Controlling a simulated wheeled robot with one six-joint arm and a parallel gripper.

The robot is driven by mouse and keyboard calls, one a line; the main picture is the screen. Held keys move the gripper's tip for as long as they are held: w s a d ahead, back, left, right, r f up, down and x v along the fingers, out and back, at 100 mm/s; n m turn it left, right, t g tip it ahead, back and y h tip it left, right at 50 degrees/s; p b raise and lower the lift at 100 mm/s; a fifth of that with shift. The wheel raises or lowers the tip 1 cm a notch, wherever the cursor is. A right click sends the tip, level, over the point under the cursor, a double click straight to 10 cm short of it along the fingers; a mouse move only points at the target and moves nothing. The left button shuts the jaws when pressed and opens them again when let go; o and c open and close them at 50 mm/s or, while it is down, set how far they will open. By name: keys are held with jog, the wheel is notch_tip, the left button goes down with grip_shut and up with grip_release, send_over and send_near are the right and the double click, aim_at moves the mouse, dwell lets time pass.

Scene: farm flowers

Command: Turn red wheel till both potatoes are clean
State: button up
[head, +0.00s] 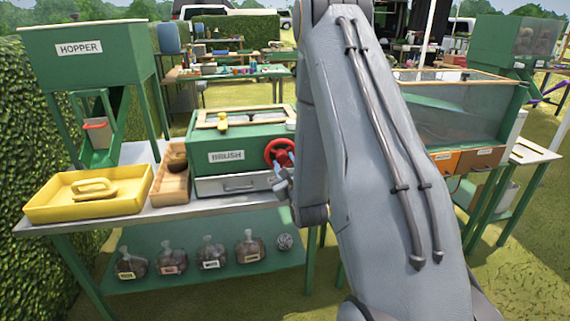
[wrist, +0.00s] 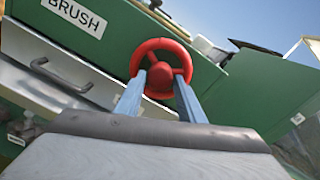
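The green brush box (head: 232,143) stands on the metal table, with a red wheel (head: 279,153) on its front at the right. My gripper (head: 283,165) is at this wheel. In the wrist view, its two blue fingers (wrist: 166,76) lie apart, one on each side of the wheel's hub, and the red wheel (wrist: 160,45) shows beyond them. I cannot tell whether the fingers press on the hub. A yellowish potato-like thing (head: 223,117) shows on the box's top. A second potato is not clearly seen.
A yellow tray (head: 60,203) and a wooden box (head: 165,188) stand left of the brush box. The hopper (head: 82,55) is behind them. A glass-fronted case (head: 465,112) stands right of my arm. Several labelled bags (head: 170,261) lie on the lower shelf.

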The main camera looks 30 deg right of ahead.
jog(key=shift+o, duration=1.3)
jog(key=b+v, duration=0.1)
jog(key=v, duration=0.6)
jog(key=shift+s, duration=0.35)
jog(key=shift+a, duration=0.1)
jog(key=s+a+f+n+g+y, duration=0.2)
jog(key=a+n+g, duration=0.25)
jog(key=n, duration=0.35)
jog(key=s+a+f+n+g+y, duration=0.1)
jog(key=a+f+n+g, duration=0.3)
jog(key=n, duration=0.5)
jog(key=s+a+r+n+g, duration=0.2)
jog(key=s+a+n+g, duration=0.2)
jog(key=s+n, duration=0.4)
jog(key=s+a+r+n+g+y, duration=0.1)
jog(key=s+a+r+n+g, duration=0.2)
jog(key=s+n, duration=0.6)
jog(key=s+a+g, duration=0.1)
jog(key=s+a, duration=0.1)
jog(key=s, duration=0.1)
jog(key=shift+a+y, duration=0.25)
jog(key=shift+y, duration=0.05)
